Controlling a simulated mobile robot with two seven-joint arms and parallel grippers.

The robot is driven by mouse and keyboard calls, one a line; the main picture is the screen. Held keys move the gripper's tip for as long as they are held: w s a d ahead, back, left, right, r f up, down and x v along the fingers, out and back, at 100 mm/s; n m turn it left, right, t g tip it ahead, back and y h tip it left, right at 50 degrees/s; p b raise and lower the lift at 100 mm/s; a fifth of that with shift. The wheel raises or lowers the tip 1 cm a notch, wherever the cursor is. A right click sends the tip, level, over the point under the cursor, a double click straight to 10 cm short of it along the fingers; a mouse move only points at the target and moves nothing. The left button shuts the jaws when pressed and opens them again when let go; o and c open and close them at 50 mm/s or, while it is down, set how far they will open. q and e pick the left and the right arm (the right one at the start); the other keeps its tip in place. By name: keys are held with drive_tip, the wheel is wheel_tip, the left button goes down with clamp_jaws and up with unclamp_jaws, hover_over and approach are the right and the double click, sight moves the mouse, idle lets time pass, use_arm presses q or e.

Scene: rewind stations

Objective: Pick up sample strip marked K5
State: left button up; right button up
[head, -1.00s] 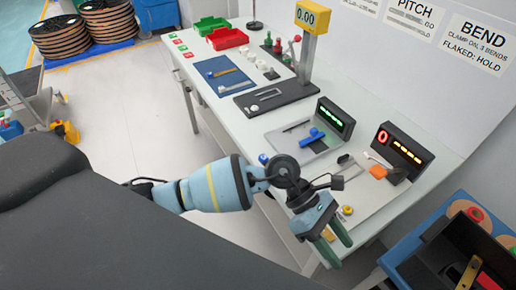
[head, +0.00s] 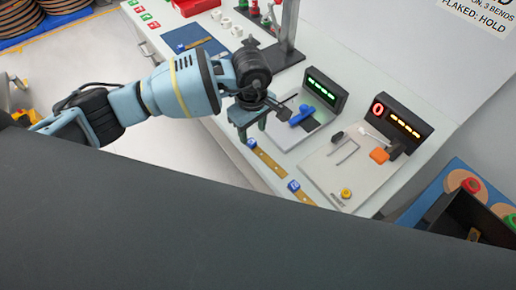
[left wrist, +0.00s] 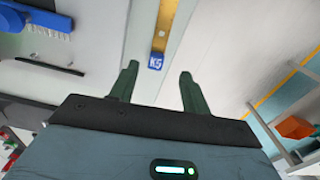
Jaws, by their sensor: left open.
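A thin brass-coloured sample strip with a blue tag reading K5 (left wrist: 156,62) lies on the bench edge in the left wrist view. In the head view a brass strip with a blue tag (head: 266,160) lies just beyond my left gripper; its lettering is too small to read there. A second, similar strip (head: 305,193) lies to its right. My left gripper (head: 252,134) is open and empty over the bench's front edge. In the left wrist view, the tag shows beyond and between its fingers (left wrist: 158,74), apart from them. My right gripper is not in view.
Behind the strips stand a grey plate with a blue-handled brush (head: 303,115) and a green display (head: 325,92). To the right is a pale plate (head: 340,175) with an orange block (head: 379,155) and a red-and-amber display. A dark bin (head: 465,220) stands at far right.

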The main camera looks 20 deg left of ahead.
sight(253, 143)
use_arm(q)
drive_tip(key=shift+w+a+f, duration=0.1)
drive_tip(key=shift+w+f, duration=0.05)
drive_tip(key=shift+f, duration=1.35)
drive_tip(key=shift+w+a+f, duration=0.1)
drive_tip(key=shift+w+f, duration=0.05)
drive_tip(key=shift+f, duration=1.35)
drive_tip(key=shift+d, duration=0.1)
clamp_jaws()
drive_tip(key=shift+r, duration=0.15)
drive_tip(key=shift+r, duration=0.5)
wheel_tip(253, 143, up, 2)
drive_tip(key=shift+r, duration=0.1)
drive_tip(key=s+d, duration=0.3)
drive_tip(key=s, duration=0.4)
drive_tip(key=s+d+r, duration=0.1)
drive_tip(key=s+d, duration=0.2)
drive_tip(key=s, duration=0.5)
drive_tip(key=shift+r, duration=0.25)
